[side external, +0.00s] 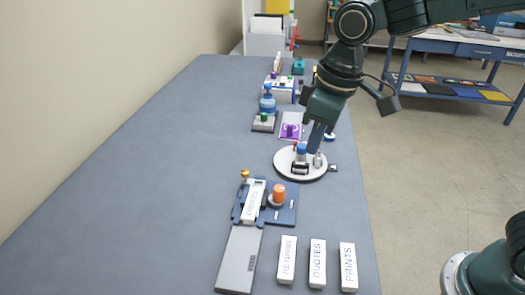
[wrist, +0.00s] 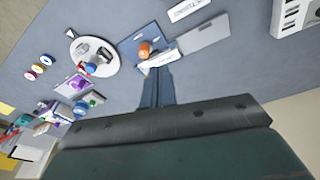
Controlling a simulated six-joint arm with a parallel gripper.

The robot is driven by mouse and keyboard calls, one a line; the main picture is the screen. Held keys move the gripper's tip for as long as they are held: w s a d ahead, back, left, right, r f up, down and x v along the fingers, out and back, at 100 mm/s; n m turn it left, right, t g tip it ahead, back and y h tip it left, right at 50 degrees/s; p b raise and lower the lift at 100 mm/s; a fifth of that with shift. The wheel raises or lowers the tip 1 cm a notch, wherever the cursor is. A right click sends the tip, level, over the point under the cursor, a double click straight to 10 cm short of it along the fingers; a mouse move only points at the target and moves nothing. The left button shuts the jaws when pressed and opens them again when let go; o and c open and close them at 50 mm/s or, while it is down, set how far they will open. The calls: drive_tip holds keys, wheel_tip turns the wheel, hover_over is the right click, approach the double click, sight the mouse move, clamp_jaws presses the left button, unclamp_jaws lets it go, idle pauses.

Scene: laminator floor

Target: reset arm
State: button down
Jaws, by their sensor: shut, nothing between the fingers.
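My gripper (side external: 314,142) points down over the bench in the side external view, above or behind the round white turntable (side external: 287,173). Its narrow fingers are together and empty. They also show together in the wrist view (wrist: 160,82), below the blue fixture (wrist: 137,41) in the picture. I cannot tell the exact height of the fingertips above the bench. My arm reaches in from the upper right.
The blue fixture holds a white labelled block (side external: 254,199) beside an orange knob (side external: 278,194). A grey plate (side external: 239,262) and blocks marked RETURNS (side external: 287,260), QUOTES (side external: 317,263) and PRINTS (side external: 348,267) lie in front. Small devices line the bench behind. The left side is clear.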

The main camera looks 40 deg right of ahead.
drive_tip(key=s+d+r+m+t, duration=0.1)
drive_tip(key=s+d+m+t, duration=0.15)
drive_tip(key=s+d, duration=0.6)
drive_tip(key=s+d+r+m+t, duration=0.1)
drive_tip(key=s+d+r+m, duration=0.15)
drive_tip(key=s+d, duration=0.55)
drive_tip(key=w+a+r+m+g+y, duration=0.1)
drive_tip(key=w+a+m, duration=0.15)
drive_tip(key=w, duration=0.45)
drive_tip(key=w+a+r+m+g, duration=0.1)
drive_tip(key=w+a, duration=0.3)
drive_tip(key=w, duration=0.4)
drive_tip(key=w+a+r+m+g+y, duration=0.1)
drive_tip(key=w+a+r+m+g, duration=0.15)
drive_tip(key=w, duration=0.45)
drive_tip(key=w+a+f+m+g, duration=0.2)
drive_tip(key=w+f+m+g, duration=0.1)
drive_tip(key=w+f, duration=1.3)
wheel_tip(320, 180, down, 4)
drive_tip(key=shift+a+f+m+h, duration=0.1)
drive_tip(key=shift+a+m+h, duration=0.3)
drive_tip(key=shift+m, duration=0.1)
drive_tip(key=shift+a+f, duration=0.25)
drive_tip(key=shift+f, duration=0.05)
